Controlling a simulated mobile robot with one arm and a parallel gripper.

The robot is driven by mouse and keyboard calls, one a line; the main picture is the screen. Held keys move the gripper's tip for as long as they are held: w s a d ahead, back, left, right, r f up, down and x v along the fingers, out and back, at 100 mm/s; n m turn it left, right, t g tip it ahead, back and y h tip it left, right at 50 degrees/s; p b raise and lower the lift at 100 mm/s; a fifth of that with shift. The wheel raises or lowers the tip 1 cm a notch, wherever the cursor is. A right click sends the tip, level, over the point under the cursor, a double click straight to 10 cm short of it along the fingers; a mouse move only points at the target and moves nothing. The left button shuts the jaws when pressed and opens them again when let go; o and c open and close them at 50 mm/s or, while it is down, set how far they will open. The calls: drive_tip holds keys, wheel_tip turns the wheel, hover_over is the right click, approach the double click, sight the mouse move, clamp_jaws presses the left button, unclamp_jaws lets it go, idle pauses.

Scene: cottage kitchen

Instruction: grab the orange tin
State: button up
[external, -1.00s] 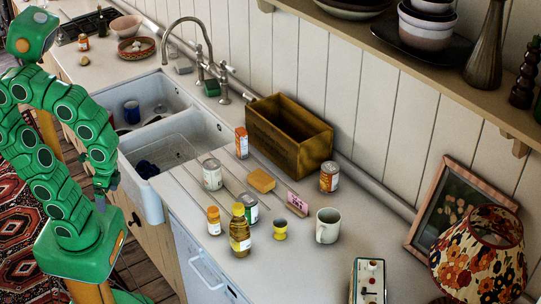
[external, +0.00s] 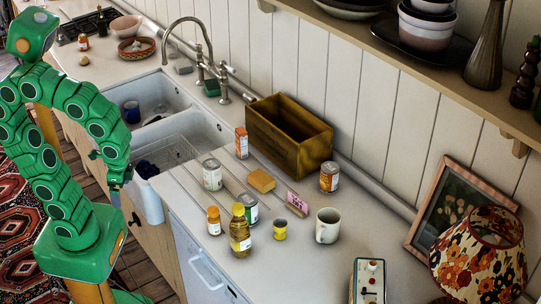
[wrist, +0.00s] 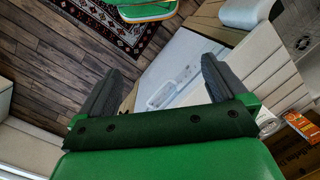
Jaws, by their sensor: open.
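The orange tin (external: 329,177) has an orange label with a pale patch and stands upright on the counter, just in front of the right end of the wooden crate. I cannot make it out in the wrist view. My gripper (external: 117,200) hangs by the front of the sink, far to the left of the tin. In the wrist view my gripper (wrist: 160,75) has its two dark fingers wide apart with nothing between them.
The wooden crate (external: 290,137) stands against the wall. Between sink and tin are an orange carton (external: 242,143), a white tin (external: 212,174), a sponge (external: 262,181), a pink card (external: 297,200) and bottles (external: 240,235). A mug (external: 327,226) stands in front of the tin.

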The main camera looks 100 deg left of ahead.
drive_tip(key=w+a+r+n+y, duration=0.15)
drive_tip(key=w+a, duration=0.25)
drive_tip(key=w, duration=0.4)
drive_tip(key=w+a+r+n+y, duration=0.15)
drive_tip(key=w+a, duration=0.25)
drive_tip(key=w, duration=0.5)
drive_tip(key=n+t+y, duration=0.2)
drive_tip(key=n+y, duration=0.4)
drive_tip(key=n, duration=0.2)
approach(330, 168)
drive_tip(key=s+d+r, duration=0.2)
drive_tip(key=s+r, duration=0.1)
drive_tip(key=s, duration=1.2)
drive_tip(key=w+a+f+n+y, duration=0.1)
drive_tip(key=w+f, duration=0.1)
drive_tip(key=w, duration=0.3)
drive_tip(key=w+a+f+n+y, duration=0.1)
drive_tip(key=w+a+f+n, duration=0.1)
drive_tip(key=w, duration=0.3)
drive_tip(key=w+a+f+n+y, duration=0.1)
drive_tip(key=w+a+f, duration=0.1)
drive_tip(key=w, duration=0.3)
drive_tip(key=shift+f+n+t+y, duration=0.3)
drive_tip(key=shift+f+n+t, duration=0.1)
drive_tip(key=shift+f, duration=0.4)
drive_tip(key=shift+w+a, duration=0.1)
drive_tip(key=shift+a, duration=0.05)
drive_tip(key=shift+x, duration=3.65)
drive_tip(key=shift+c, duration=0.3)
